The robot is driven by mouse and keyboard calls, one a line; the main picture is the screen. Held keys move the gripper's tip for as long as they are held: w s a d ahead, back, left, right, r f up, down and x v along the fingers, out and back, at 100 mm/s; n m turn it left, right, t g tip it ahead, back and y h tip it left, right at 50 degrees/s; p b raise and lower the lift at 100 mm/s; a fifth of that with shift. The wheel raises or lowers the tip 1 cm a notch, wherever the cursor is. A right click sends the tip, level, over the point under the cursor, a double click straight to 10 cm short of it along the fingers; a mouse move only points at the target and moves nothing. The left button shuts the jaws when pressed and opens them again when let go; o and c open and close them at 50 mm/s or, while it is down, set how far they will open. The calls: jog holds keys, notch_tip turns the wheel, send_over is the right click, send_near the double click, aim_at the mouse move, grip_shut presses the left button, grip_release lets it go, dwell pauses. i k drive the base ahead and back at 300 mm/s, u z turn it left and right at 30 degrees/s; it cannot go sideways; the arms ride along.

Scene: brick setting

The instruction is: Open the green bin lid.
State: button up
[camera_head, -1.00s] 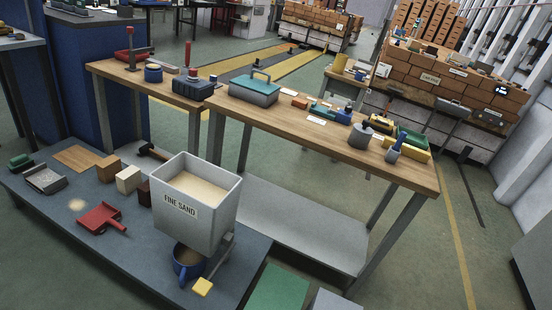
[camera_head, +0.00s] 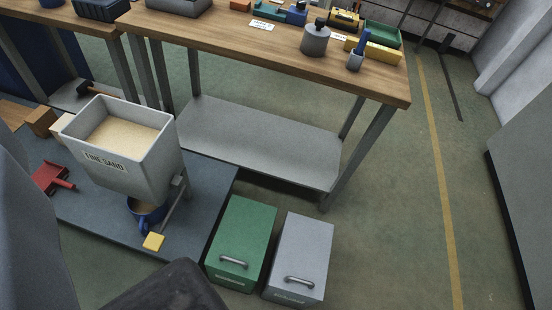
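The green bin (camera_head: 242,235) stands on the floor at the lower middle of the view. Its flat green lid (camera_head: 245,222) lies shut, with a grey bar handle (camera_head: 234,263) near the front edge. A label on its front is too small to read. A dark shape at the bottom edge seems to be part of my arm and comes close to the bin's lower left corner. My gripper's fingers do not show.
A grey bin (camera_head: 301,255) with a like handle stands close on the right of the green one. On the left, a blue-grey platform (camera_head: 200,225) bears a fine sand hopper (camera_head: 120,150) over a blue mug (camera_head: 146,212). A workbench (camera_head: 220,35) stands behind; floor at right is clear.

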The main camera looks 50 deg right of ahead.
aim_at(239, 247)
jog(key=z, duration=0.05)
jog(key=i, duration=0.1)
jog(key=z, duration=2.85)
jog(key=k, duration=0.95)
jog(key=u, duration=1.05)
jog(key=i, duration=1)
jog(key=u, duration=0.1)
